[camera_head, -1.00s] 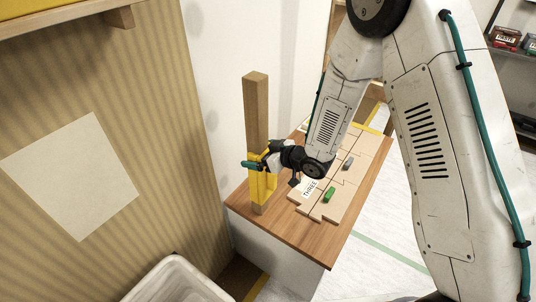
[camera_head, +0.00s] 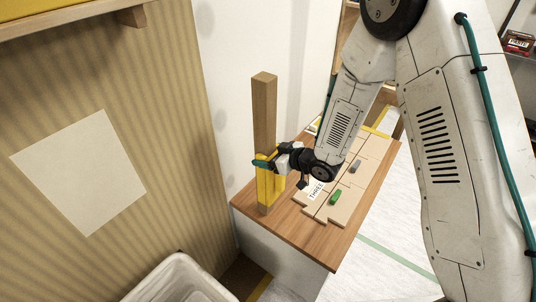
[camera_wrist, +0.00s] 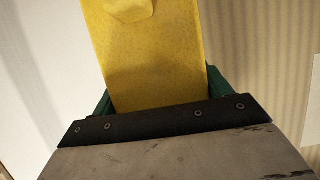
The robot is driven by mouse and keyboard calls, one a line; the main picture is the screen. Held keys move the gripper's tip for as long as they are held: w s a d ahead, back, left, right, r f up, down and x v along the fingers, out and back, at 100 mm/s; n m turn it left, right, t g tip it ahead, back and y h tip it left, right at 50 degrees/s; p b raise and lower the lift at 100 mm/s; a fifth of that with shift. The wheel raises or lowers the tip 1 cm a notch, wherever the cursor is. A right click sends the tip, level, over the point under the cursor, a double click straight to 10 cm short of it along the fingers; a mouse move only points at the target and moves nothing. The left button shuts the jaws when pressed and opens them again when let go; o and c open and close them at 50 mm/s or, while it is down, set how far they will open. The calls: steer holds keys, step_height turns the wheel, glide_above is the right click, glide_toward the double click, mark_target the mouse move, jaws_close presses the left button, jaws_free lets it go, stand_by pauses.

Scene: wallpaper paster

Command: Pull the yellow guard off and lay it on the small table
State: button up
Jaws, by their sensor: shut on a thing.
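The yellow guard (camera_head: 264,186) sits around the lower part of an upright wooden post (camera_head: 264,110) on the small wooden table (camera_head: 300,240). My gripper (camera_head: 264,163) reaches in from the right and is shut on the guard near its top. In the wrist view the yellow guard (camera_wrist: 155,55) stands between the green fingers (camera_wrist: 214,82) and fills the middle. The post is hidden behind it there. I cannot tell whether the guard is still tight against the post.
Flat wooden pieces with a label reading THREE (camera_head: 316,190), a green block (camera_head: 336,197) and a grey block (camera_head: 356,166) lie on the table's right side. A white bin (camera_head: 180,275) stands at the front left. Bare wood shows along the table's front.

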steer(key=shift+s+d, duration=0.7)
steer(key=shift+d, duration=0.2)
steer(key=shift+s+d, duration=0.65)
steer(key=shift+d, duration=0.25)
steer(key=shift+s+d, duration=0.6)
steer(key=shift+d, duration=0.2)
steer(key=shift+s+d, duration=0.6)
steer(key=shift+d, duration=0.15)
